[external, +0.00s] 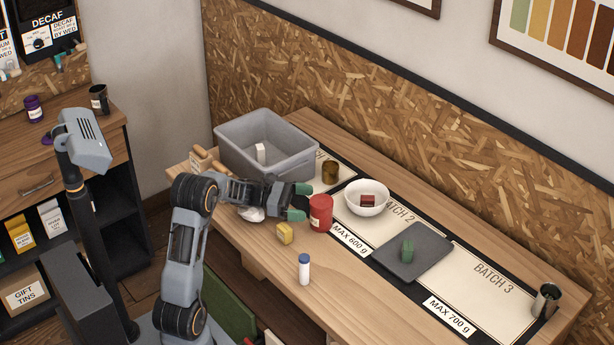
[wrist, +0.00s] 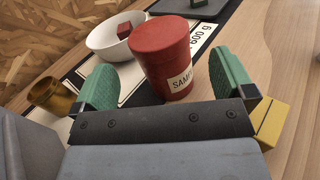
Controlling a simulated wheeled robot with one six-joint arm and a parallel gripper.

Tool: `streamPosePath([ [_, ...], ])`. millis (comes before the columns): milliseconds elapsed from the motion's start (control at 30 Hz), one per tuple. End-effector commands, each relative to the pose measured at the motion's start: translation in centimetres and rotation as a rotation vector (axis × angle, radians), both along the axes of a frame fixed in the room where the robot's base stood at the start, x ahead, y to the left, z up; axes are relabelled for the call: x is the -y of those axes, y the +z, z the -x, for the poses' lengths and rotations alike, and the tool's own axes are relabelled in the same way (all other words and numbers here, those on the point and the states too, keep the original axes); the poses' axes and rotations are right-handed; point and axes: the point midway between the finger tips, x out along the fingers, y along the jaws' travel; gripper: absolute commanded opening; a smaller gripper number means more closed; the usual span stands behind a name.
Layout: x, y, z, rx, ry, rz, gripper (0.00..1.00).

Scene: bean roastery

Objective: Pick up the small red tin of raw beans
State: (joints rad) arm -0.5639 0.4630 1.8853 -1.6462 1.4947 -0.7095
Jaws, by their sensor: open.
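A red tin (external: 320,213) stands upright on the wooden table, close in front of my gripper. In the wrist view the red tin (wrist: 162,55) shows a pale label starting "SAM", partly cut off from sight. My gripper (external: 298,202) is open, with green fingertips. In the wrist view the gripper (wrist: 166,88) has one finger on each side of the tin's lower part. The tin stands at or just beyond the fingertips; I cannot tell whether either finger touches it.
A white bowl (external: 366,198) with a dark red block stands behind the tin. A yellow block (external: 285,233) lies near the gripper. A brown-gold cup (external: 330,172), grey bin (external: 265,150), grey tray (external: 411,252) and blue-capped white bottle (external: 304,270) are around. The front right table is clear.

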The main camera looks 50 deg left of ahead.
Motion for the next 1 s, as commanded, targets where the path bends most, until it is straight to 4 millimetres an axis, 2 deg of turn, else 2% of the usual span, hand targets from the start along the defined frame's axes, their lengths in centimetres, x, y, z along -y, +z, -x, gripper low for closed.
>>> streamPosePath([
  [400,4.3,0.0,-3.4,0.000,-0.001,0.000,1.00],
  [767,4.8,0.0,-3.7,0.000,0.000,0.000,1.00],
  [1000,4.8,0.0,-3.7,0.000,0.000,0.000,0.77],
])
